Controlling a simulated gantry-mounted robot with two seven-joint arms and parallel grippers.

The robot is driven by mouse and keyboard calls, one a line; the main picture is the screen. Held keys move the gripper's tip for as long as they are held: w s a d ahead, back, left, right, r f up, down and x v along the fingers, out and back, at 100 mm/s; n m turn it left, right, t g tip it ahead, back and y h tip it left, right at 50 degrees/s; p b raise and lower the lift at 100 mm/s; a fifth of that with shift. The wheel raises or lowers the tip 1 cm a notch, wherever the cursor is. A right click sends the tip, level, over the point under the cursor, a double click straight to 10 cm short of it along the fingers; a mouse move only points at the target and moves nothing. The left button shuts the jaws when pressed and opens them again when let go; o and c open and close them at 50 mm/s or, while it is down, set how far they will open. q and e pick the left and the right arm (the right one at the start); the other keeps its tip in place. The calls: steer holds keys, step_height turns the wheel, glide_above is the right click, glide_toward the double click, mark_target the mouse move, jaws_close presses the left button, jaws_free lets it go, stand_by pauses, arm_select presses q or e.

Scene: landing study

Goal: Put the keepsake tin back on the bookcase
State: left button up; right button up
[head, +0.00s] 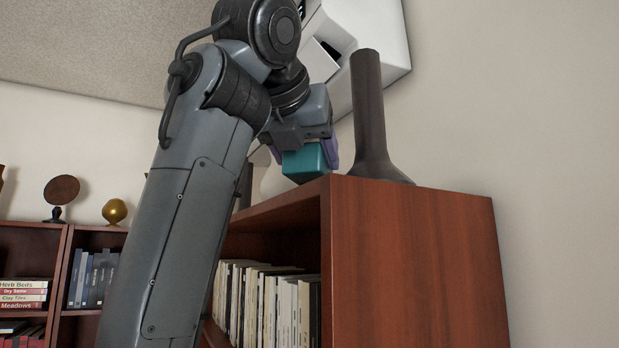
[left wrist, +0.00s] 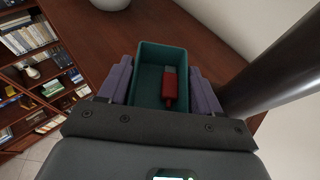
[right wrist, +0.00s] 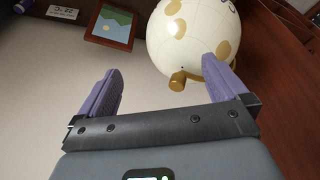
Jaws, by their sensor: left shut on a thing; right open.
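The keepsake tin looks like a teal open-topped box (head: 304,162), with a red item (left wrist: 172,86) lying inside. My left gripper (head: 306,148) is shut on the tin, its purple fingers against opposite sides. In the left wrist view the tin (left wrist: 148,72) shows upright over the brown top of the bookcase (head: 415,245). In the head view it is just above the bookcase's near top edge; I cannot tell whether it touches the top. My right gripper (right wrist: 168,82) is open and empty, away from the tin and outside the head view.
A tall dark flared vase (head: 370,120) stands on the bookcase top, right of the tin. A pale rounded object (head: 275,181) is behind the tin. Books (head: 265,305) fill the shelf below. A white-and-gold globe (right wrist: 190,38) and a framed picture (right wrist: 112,26) are beyond my right gripper.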

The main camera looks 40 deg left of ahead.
arm_select(q)
steer(key=shift+f, duration=1.3)
steer(key=shift+f+b, duration=0.15)
steer(key=shift+b, duration=0.25)
steer(key=o, duration=1.1)
steer(key=shift+r, duration=0.2)
